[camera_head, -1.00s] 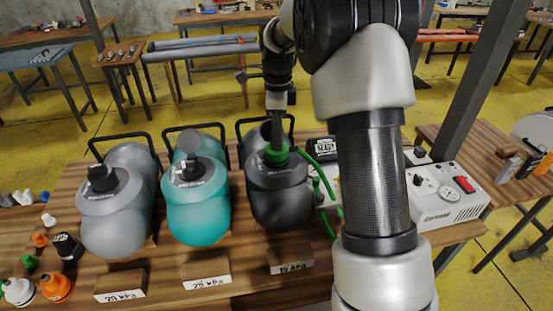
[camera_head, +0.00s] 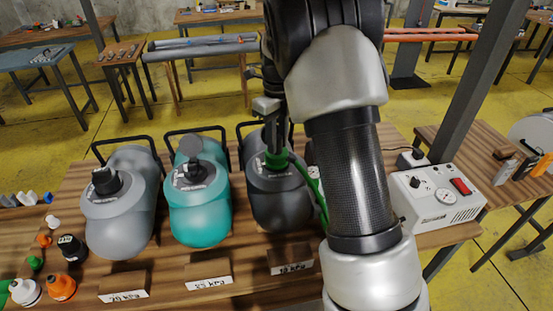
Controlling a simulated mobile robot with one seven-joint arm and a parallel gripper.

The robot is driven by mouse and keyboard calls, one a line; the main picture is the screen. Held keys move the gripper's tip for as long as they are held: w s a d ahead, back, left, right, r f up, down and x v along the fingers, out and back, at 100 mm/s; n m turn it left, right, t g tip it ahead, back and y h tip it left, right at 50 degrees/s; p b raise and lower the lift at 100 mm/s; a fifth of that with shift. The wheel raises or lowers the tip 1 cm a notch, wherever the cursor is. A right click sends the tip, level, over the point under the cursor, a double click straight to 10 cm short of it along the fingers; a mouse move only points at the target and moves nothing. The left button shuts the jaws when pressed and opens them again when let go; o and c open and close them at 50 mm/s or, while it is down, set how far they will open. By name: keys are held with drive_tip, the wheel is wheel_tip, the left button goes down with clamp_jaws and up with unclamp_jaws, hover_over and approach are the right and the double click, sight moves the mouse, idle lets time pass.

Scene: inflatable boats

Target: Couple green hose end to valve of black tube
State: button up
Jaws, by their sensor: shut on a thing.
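The black tube (camera_head: 282,205) lies on the wooden bench, rightmost of three inflated tubes. The green hose end (camera_head: 275,160) stands upright at the valve on its upper face. From this angle I cannot tell whether it is locked on or only resting there. My gripper (camera_head: 275,146) points down, shut on the green hose end from above. The fingers and hose end hide the valve. The green hose (camera_head: 312,187) runs right and down, then passes behind my arm.
A teal tube (camera_head: 198,210) and a grey tube (camera_head: 120,215) lie to the left. Label blocks, including one (camera_head: 292,261), stand in front. A white pump box (camera_head: 437,197) is at right. Loose caps, including an orange one (camera_head: 61,288), sit at the left front.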

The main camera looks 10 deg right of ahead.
drive_tip(key=shift+r+m+p, duration=0.2)
drive_tip(key=shift+m+p, duration=0.4)
drive_tip(key=shift+m, duration=0.4)
drive_tip(key=shift+f+m+p, duration=0.2)
drive_tip(key=shift+m+p, duration=0.2)
drive_tip(key=shift+m, duration=0.7)
drive_tip(key=o, duration=1.2)
wheel_tip(320, 180, up, 18)
drive_tip(key=shift+f, duration=0.25)
